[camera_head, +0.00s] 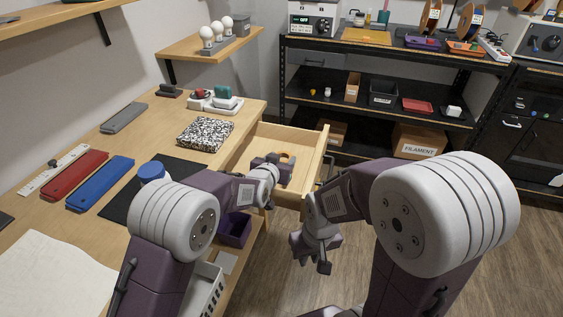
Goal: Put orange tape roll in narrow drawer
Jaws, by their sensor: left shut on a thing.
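The orange tape roll (288,157) shows partly behind the fingers of my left gripper (281,166). My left gripper is shut on the roll, over the open wooden drawer (311,151). The fingers and wrist hide much of the roll, and I cannot tell whether it touches the drawer floor. The drawer is pulled out from the desk, and its visible floor is bare. My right gripper (312,262) hangs low in front of the drawer, with its fingers apart and nothing between them.
The desk (146,126) holds a speckled notebook (205,134), a red case (75,174), a blue case (100,183) and a dark mat (125,205). Black shelving (375,122) stands behind. Floor at right is clear.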

